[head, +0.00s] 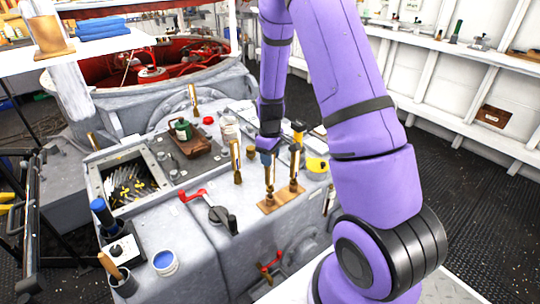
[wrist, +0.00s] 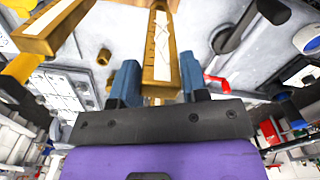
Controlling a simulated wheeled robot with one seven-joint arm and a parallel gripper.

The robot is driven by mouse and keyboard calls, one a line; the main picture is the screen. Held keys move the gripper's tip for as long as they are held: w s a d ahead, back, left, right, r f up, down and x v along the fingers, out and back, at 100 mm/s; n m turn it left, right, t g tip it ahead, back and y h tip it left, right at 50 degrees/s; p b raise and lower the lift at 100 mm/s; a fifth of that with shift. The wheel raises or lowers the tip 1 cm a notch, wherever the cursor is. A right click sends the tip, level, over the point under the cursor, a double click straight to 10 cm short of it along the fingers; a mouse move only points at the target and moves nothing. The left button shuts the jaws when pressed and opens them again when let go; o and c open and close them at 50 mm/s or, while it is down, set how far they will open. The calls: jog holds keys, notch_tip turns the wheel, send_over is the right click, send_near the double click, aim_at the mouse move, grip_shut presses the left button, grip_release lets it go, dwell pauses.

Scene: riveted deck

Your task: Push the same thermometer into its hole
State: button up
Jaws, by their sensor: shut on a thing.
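My gripper (head: 267,157) is shut on a brass thermometer (head: 270,174), which stands upright over a small brass-brown plate (head: 283,199). In the wrist view my gripper's blue fingers (wrist: 159,82) sit on either side of this thermometer (wrist: 161,48), its white scale showing. I cannot tell how deep its lower end sits in the plate. A second brass thermometer (head: 294,168) stands upright on the same plate just to the right; a brass thermometer (wrist: 52,25) also shows at upper left in the wrist view. The hole itself is hidden.
Another brass thermometer (head: 236,162) stands to the left. A red-handled crank (head: 208,204) is left of the plate. A yellow tape measure (head: 316,166) lies to the right. A brown tray (head: 195,146) with a green item is behind. A blue-topped tub (head: 165,263) stands front left.

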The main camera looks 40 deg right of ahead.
jog(key=shift+f, duration=1.6)
dwell(0.9)
jog(key=o, duration=1)
jog(key=shift+o, duration=0.2)
notch_tip(320, 180, up, 11)
jog(key=shift+f, duration=0.1)
